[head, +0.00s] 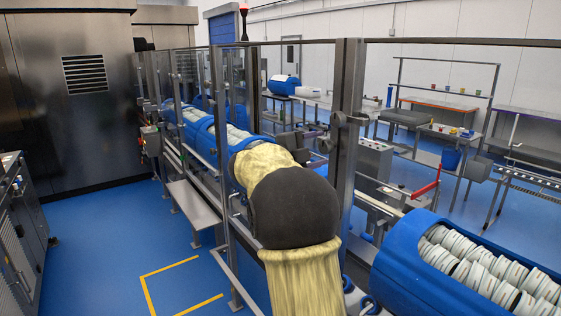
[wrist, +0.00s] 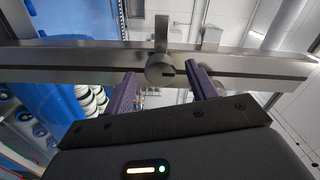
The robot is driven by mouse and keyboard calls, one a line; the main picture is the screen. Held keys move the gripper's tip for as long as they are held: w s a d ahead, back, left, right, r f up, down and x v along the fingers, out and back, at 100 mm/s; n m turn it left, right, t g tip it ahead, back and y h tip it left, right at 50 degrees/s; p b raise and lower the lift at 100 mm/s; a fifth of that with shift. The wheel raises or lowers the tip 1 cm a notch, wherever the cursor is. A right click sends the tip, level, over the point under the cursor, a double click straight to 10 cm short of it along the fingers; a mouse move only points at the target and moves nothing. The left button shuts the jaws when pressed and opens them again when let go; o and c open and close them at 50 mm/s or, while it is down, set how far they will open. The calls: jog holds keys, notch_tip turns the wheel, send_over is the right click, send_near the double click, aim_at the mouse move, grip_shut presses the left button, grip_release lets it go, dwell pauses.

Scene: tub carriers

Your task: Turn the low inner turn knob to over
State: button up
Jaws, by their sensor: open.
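In the wrist view a round grey turn knob (wrist: 160,71), with a dark slot pointing right, sits on a long metal bar (wrist: 80,62). A flat upright tab stands just above it. My gripper (wrist: 162,76) is open, with one purple finger to the left of the knob and one to the right. Gaps show on both sides in this view; I cannot tell how far the fingertips are from it in depth. In the head view my sleeved arm hides my gripper. A similar fitting (head: 340,119) shows on the guard post there; I cannot tell if it is the same knob.
Metal guard posts (head: 347,150) and glazed panels stand close around my arm. A blue tub carrier (head: 400,262) full of white tubs lies at the right. A grey step (head: 194,205) stands left of the guard; blue floor there is clear.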

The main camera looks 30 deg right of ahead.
jog(key=s+a+b, duration=0.1)
jog(key=a+b, duration=0.2)
jog(key=a, duration=1.2)
